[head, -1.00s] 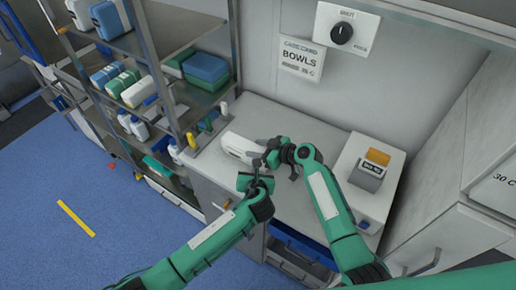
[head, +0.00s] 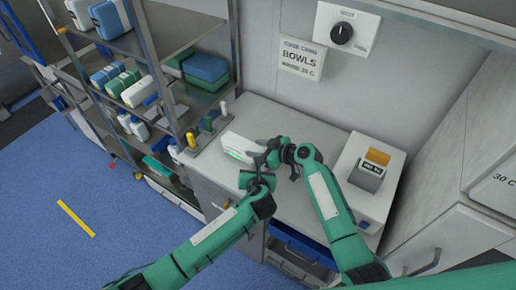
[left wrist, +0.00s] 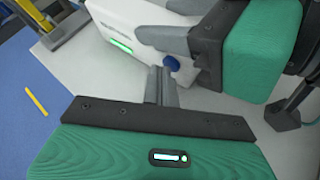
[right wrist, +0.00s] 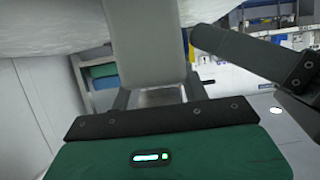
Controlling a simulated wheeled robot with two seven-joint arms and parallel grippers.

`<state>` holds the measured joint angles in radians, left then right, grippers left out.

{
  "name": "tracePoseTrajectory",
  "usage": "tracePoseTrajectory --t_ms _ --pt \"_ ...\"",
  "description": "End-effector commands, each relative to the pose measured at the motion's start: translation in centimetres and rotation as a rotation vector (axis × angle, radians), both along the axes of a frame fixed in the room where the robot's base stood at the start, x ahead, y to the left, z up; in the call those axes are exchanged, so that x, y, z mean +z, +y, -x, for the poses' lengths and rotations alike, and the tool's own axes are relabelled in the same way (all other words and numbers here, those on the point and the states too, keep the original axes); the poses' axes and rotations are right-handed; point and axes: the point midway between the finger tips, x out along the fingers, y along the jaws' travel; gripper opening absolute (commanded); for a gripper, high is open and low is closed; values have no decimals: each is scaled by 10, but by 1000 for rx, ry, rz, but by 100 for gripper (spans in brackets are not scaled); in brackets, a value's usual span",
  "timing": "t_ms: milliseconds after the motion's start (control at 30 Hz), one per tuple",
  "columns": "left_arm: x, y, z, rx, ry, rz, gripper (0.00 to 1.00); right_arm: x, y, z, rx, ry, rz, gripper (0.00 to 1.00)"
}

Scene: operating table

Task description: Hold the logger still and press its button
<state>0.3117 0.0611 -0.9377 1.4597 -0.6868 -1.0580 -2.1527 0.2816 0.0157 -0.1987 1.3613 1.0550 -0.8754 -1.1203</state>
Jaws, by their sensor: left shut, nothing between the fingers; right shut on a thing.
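The logger is a white box (head: 238,146) on the counter, with a lit green strip on its front. In the left wrist view the logger (left wrist: 120,22) shows its green strip and a blue button (left wrist: 171,63) on its side. My right gripper (head: 262,157) is shut on the logger's near end. A pale body, seemingly the logger (right wrist: 150,45), fills its fingers in the right wrist view. My left gripper (left wrist: 160,75) is shut and empty, its tips close to the blue button. I cannot tell whether they touch it.
A metal shelf rack (head: 190,45) with boxes and bottles stands left of the counter (head: 285,125). A white device (head: 350,195) with an orange top part stands on the right. A dial (head: 342,33) and a BOWLS sign (head: 301,60) are on the back wall.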

Motion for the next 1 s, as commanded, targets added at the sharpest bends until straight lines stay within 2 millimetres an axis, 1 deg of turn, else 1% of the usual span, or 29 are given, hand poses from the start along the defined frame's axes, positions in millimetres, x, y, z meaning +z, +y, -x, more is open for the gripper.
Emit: tracePoseTrajectory --t_ms 200,467,567,1000 --pt "0 5 7 0 1 0 0 0 0 0 0 0 0 12" --pt "0 6 8 0 0 0 0 0 0 0 0 0 0 12" --pt "0 8 12 0 0 0 0 0 0 0 0 0 0 12" --pt "0 34 47 0 1 -1 0 0 0 0 0 0 0 12"
